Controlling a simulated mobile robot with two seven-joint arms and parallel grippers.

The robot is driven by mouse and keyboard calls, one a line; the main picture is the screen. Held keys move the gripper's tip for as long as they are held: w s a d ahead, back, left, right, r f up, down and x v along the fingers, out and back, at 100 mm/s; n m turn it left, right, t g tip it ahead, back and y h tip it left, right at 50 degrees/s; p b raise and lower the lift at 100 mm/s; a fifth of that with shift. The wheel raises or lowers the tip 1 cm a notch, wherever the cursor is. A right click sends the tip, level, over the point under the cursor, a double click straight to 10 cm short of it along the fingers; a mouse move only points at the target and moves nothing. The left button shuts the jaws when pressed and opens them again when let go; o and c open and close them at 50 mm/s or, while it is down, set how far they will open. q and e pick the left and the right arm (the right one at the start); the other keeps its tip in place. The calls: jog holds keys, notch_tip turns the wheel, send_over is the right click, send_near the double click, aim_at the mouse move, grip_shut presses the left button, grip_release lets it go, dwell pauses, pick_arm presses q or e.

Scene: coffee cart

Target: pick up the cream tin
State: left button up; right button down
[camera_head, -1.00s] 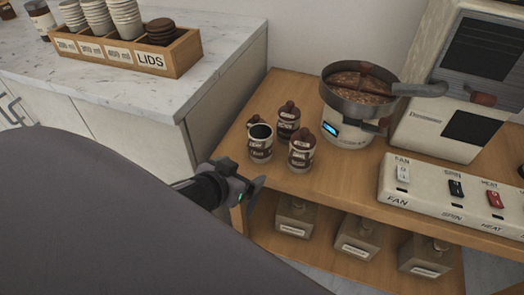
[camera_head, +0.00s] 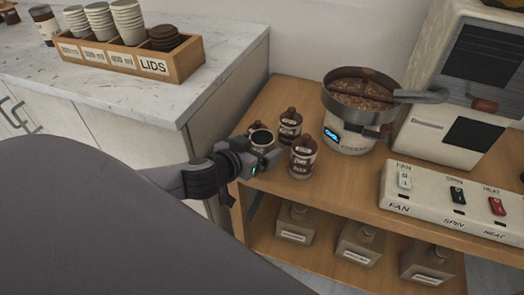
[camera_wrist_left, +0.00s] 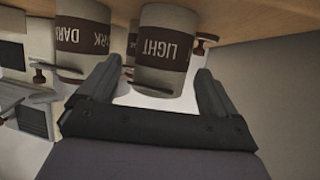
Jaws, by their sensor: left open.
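Three small cream-coloured tins with brown bands stand together on the wooden cart top. The back tin (camera_head: 290,125) and the front right tin (camera_head: 303,157) have brown knobbed lids. I cannot tell from labels which one is called the cream tin. In the left wrist view, upside down, a tin marked LIGHT (camera_wrist_left: 166,50) shows between the fingers of my open, empty left gripper (camera_wrist_left: 157,85). A tin marked DARK (camera_wrist_left: 80,38) is beside it. My left gripper (camera_head: 264,160) is close to the left tin.
A pan of brown beans (camera_head: 362,97) sits on a white base right of the tins. A switch panel (camera_head: 450,200) is at the right. Several square bottles (camera_head: 297,222) stand on the lower shelf. A counter (camera_head: 100,90) with a cup-and-lid box (camera_head: 185,70) is at left.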

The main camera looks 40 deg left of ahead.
pick_arm(q)
jog(key=shift+x, duration=1.25)
jog(key=c, duration=1.3)
jog(key=shift+o, duration=0.2)
jog(key=shift+r, duration=0.1)
